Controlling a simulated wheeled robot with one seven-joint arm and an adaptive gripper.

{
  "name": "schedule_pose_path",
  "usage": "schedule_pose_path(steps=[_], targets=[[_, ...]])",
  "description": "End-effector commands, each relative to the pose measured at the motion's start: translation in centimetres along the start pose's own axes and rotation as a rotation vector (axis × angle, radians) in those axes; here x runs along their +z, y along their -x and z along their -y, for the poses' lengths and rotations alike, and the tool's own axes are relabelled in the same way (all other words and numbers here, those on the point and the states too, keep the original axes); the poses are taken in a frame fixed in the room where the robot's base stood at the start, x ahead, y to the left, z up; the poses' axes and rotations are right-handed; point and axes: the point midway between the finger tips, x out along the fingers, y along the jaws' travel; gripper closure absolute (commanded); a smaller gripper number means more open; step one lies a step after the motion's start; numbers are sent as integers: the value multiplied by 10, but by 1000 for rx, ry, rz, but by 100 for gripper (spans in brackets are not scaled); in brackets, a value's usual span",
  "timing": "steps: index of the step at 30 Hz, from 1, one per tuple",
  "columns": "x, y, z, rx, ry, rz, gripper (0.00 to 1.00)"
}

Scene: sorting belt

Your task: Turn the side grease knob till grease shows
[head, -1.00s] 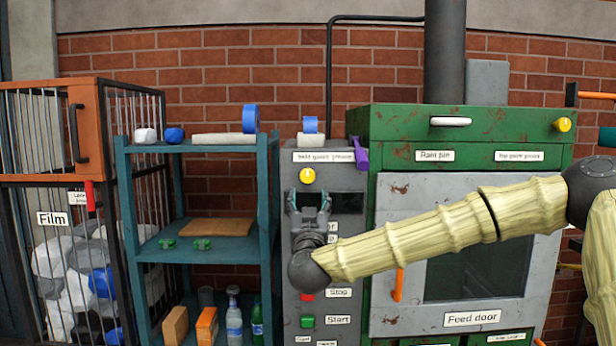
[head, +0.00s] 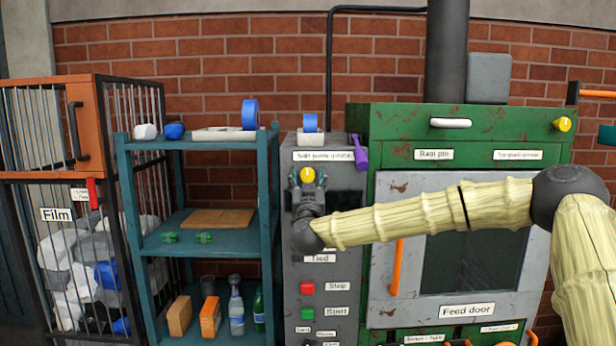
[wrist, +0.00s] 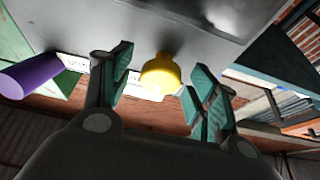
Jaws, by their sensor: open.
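A yellow knob (head: 307,174) sits on the grey control panel (head: 300,255), under a label that seems to read "Side guide grease" (head: 323,156). My gripper (head: 307,184) is at the panel with its fingers around the knob in the head view. In the wrist view the knob (wrist: 160,74) shows between the open teal finger pads of my gripper (wrist: 158,88), with gaps on both sides. Another yellow knob (head: 562,124) is at the upper right of the green machine (head: 390,125). I see no grease on the panel.
A purple object (head: 360,152) hangs at the panel's upper right edge and shows close by in the wrist view (wrist: 32,76). Red Stop (head: 307,287) and green Start (head: 306,313) buttons are below. A teal shelf (head: 123,220) stands left.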

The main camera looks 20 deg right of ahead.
Motion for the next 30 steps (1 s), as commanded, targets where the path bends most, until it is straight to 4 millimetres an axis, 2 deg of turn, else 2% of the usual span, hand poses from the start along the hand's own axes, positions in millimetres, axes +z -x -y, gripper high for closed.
schedule_pose_path(steps=[6, 12, 14, 30], targets=[[0, 0, 0, 0, 0, 0, 42], [0, 0, 0, 1, 0, 0, 79], [0, 0, -1, 1, 0, 0, 86], [5, 2, 0, 39, -88, -2, 86]])
